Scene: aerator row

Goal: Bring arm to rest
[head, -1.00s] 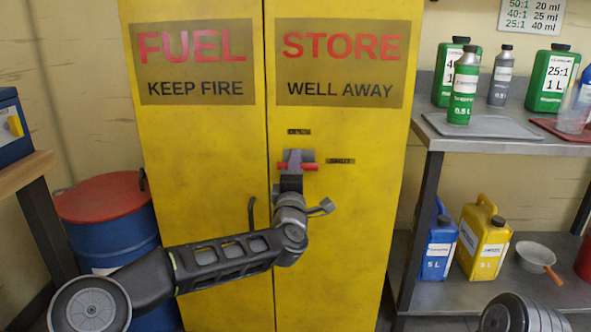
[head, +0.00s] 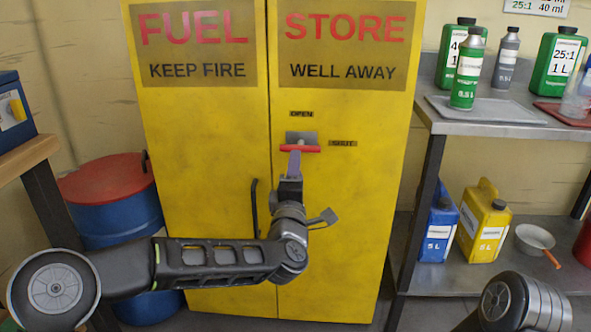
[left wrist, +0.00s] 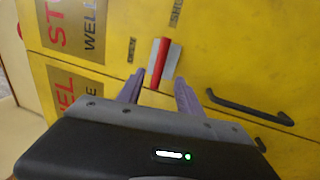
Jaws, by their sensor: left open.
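The yellow fuel store cabinet (head: 215,130) has both doors closed. Its red handle (head: 313,149) on a grey plate lies level, in line with the SHUT label (head: 343,143); the OPEN label (head: 301,114) is above it. My left gripper (head: 294,160) is in front of the right door, just below the handle in the head view. In the left wrist view my left gripper (left wrist: 159,77) has its purple fingers apart and empty, with the red handle (left wrist: 159,62) just beyond the fingertips. My right arm (head: 520,305) shows at the lower right; its gripper is out of view.
A blue drum (head: 120,212) with a red lid stands left of the cabinet, by a wooden bench (head: 25,162). On the right a metal shelf (head: 470,127) holds bottles, with jerrycans (head: 483,225) and a pan (head: 534,240) below. A black door pull (head: 254,205) is near the left elbow.

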